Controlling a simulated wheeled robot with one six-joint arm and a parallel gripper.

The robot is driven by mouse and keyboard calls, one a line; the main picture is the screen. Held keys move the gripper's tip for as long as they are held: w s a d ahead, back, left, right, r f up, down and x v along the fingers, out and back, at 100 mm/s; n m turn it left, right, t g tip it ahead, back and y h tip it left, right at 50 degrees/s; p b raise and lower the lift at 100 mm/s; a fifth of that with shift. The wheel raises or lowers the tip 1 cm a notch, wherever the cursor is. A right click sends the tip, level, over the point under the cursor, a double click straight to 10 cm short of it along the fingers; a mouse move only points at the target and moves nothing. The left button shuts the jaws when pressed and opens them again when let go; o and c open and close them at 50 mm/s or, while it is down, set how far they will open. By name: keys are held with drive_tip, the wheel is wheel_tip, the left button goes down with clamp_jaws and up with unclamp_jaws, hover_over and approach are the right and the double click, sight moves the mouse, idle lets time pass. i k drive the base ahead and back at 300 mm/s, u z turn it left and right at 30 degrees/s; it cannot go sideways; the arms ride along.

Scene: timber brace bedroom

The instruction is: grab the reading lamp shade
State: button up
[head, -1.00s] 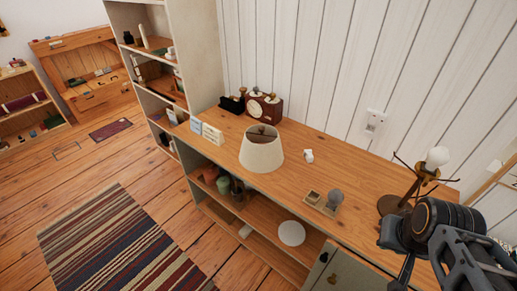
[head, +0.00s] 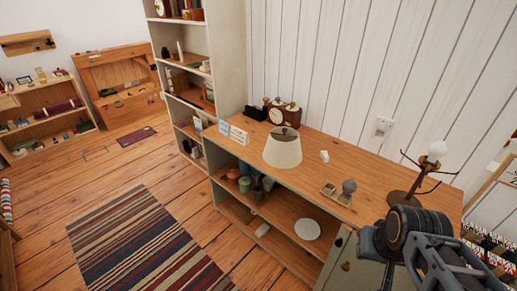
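The cream lamp shade (head: 283,150) stands upright on the wooden top of the low cabinet, wide end down, apart from its lamp. The reading lamp base (head: 404,196) stands at the right end of the same top, with a bare white bulb (head: 437,149) and thin brown arms. My arm shows at the bottom right, in front of the cabinet's right end and well to the right of the shade. The fingers of my gripper cannot be made out.
The cabinet top (head: 370,165) also holds a dark red clock (head: 284,114), small cards (head: 238,134), a small white item (head: 324,156) and a small tray with a grey knob (head: 348,187). A tall shelf (head: 229,60) stands left. A striped rug (head: 130,240) lies on open floor.

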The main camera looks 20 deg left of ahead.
sight(283, 150)
drive_tip(key=u, duration=2.05)
drive_tip(key=i, duration=2.85)
drive_tip(key=z, duration=2.8)
drive_tip(key=i, duration=0.5)
drive_tip(key=z, duration=0.05)
